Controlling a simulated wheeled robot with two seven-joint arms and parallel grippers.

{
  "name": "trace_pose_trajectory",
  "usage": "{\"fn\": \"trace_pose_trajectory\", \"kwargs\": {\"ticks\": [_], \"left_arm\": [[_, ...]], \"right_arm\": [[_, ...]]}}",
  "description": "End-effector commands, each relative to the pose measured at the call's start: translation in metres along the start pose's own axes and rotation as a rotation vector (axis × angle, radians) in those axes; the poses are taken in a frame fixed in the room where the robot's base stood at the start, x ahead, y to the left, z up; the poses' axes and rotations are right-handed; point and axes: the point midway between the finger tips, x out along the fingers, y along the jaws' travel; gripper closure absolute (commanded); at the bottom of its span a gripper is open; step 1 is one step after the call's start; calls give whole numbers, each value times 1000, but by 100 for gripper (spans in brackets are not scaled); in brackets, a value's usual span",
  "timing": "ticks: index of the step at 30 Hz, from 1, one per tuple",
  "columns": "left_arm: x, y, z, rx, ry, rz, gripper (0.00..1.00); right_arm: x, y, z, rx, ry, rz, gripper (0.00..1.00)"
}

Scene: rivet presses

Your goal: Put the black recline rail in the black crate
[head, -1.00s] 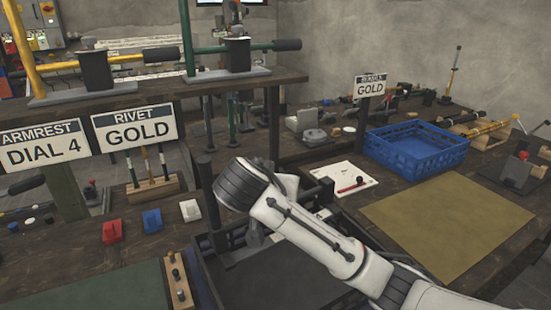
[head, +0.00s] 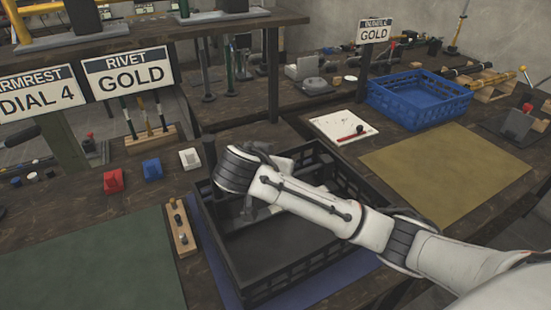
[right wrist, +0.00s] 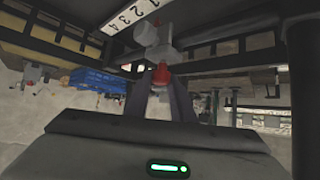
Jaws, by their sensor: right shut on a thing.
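The black crate (head: 318,270) stands open on the bench in the middle of the head view. My right arm reaches across it, with the wrist over its far left part. I cannot tell whether this is part of the black recline rail, and I cannot single the rail out. Dark grey parts show under the wrist. My left gripper is not in view.
A blue crate (head: 415,98) stands at the back right, behind a tan mat (head: 445,170). White paper (head: 335,125) lies behind the black crate. A green mat (head: 85,260) and small red, blue and white blocks are at the left. A raised shelf stands behind.

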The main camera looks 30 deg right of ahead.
Motion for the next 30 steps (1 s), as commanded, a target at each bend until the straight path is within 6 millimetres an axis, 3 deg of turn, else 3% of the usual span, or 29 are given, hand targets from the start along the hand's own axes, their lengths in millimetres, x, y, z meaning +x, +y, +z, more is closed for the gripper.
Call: {"fn": "trace_pose_trajectory", "kwargs": {"ticks": [30], "left_arm": [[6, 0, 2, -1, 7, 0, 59]], "right_arm": [[7, 0, 8, 3, 3, -1, 100]]}}
